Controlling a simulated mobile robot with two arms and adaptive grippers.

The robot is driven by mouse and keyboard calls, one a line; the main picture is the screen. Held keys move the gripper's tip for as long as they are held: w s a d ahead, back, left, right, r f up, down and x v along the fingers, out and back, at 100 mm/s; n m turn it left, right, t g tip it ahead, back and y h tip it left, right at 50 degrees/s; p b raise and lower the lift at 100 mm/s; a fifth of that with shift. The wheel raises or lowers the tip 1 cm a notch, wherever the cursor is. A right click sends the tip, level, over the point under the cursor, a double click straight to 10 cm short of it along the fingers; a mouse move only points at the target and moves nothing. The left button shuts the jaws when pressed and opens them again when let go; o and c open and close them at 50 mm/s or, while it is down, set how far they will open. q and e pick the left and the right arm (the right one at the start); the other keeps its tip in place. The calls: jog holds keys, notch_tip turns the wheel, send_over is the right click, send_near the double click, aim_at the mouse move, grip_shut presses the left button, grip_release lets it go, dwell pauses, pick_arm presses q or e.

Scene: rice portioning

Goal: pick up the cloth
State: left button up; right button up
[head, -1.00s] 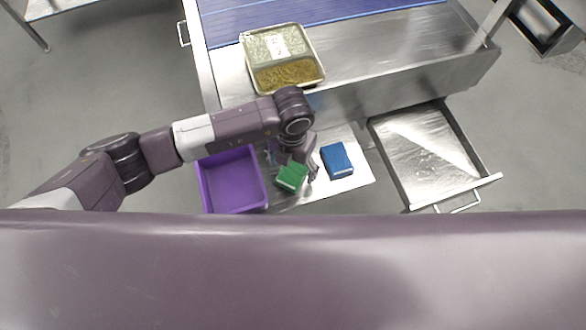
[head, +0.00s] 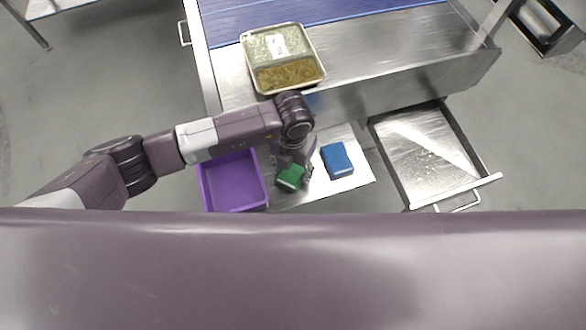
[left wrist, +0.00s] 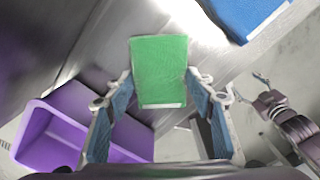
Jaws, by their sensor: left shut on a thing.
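A green folded cloth (head: 290,177) lies beside the purple bin in the head view. In the left wrist view the green cloth (left wrist: 160,72) sits between the two blue-padded fingers. My left gripper (left wrist: 158,90) is shut on it, pointing down at the work surface. In the head view the wrist and part of the left gripper (head: 297,168) cover some of the cloth. A second cloth-like or sponge-like block, blue (head: 337,160), lies to the right, apart from the gripper. Part of another purple arm (left wrist: 290,122) shows at the right of the wrist view; its jaws are unclear.
A purple bin (head: 206,190) stands just left of the cloth. A tray with two food compartments (head: 322,72) sits on the metal counter behind. The surface between the blue block and the gripper is clear.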

aim_at(293, 172)
pick_arm(q)
notch_tip(293, 172, up, 20)
jog(key=b, duration=0.2)
jog(key=shift+b, duration=0.4)
